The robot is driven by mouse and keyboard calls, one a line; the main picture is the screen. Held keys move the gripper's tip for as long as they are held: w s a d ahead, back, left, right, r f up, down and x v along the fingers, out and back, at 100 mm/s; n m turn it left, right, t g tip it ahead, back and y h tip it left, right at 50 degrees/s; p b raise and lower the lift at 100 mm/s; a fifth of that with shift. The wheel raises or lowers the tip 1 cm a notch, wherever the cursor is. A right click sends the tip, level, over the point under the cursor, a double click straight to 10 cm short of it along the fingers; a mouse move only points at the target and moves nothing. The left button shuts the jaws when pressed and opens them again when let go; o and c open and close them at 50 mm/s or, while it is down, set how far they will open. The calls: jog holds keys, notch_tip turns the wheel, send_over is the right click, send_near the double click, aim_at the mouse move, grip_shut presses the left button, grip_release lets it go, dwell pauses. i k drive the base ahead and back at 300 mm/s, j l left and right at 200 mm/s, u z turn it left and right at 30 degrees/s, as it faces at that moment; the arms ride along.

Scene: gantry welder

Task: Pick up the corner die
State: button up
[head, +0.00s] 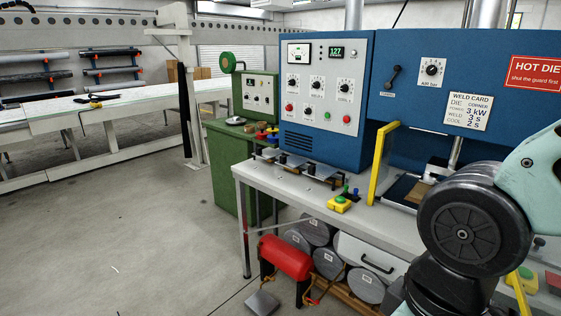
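Several flat grey metal pieces, perhaps dies (322,171), lie along the back of the white bench (290,188), below the blue control cabinet. They are too small to tell which one is the corner die. The weld card (467,111) on the blue press housing reads die corner, power 3 kW, weld 3 s, cool 2 s. My arm fills the lower right and hides part of the bench and press. My gripper is not in view.
A yellow guard bar (382,163) stands upright at the press opening. A yellow button box (340,204) sits at the bench front edge. A red cylinder (285,257) and grey rolls (318,231) are below. The floor (120,235) on the left is mostly clear.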

aim_at(290, 162)
jog(key=i+j, duration=0.6)
jog(key=i+j+z, duration=0.1)
jog(key=i+j, duration=0.5)
jog(key=j, duration=0.15)
jog(key=i+j+z, duration=0.1)
jog(key=i+j, duration=1.15)
jog(key=i, duration=0.45)
jog(key=z, duration=0.05)
